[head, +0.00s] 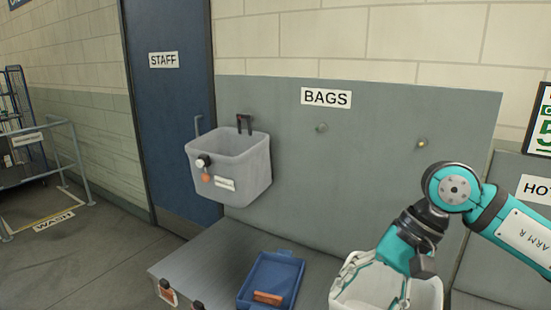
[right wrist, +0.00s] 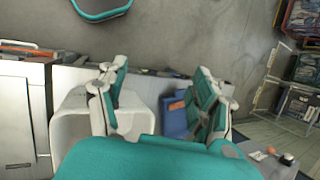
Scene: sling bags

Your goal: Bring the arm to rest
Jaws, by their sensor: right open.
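My right arm comes in from the right in the head view. Its gripper (head: 376,282) points down in front of or over a white open bin (head: 431,291) on the bench, partly hiding it. In the right wrist view the two fingers of this gripper (right wrist: 162,78) stand wide apart with nothing between them. The white bin (right wrist: 72,125) shows there behind the left finger; I cannot tell whether the fingers touch it. My left gripper is not in view.
A grey bin (head: 240,170) hangs on the grey BAGS board (head: 370,180), beside two bare pegs (head: 321,127) (head: 421,143). A blue tray (head: 250,293) holding an orange-brown item (head: 268,297) lies on the bench (head: 205,255). A blue STAFF door (head: 165,110) stands left.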

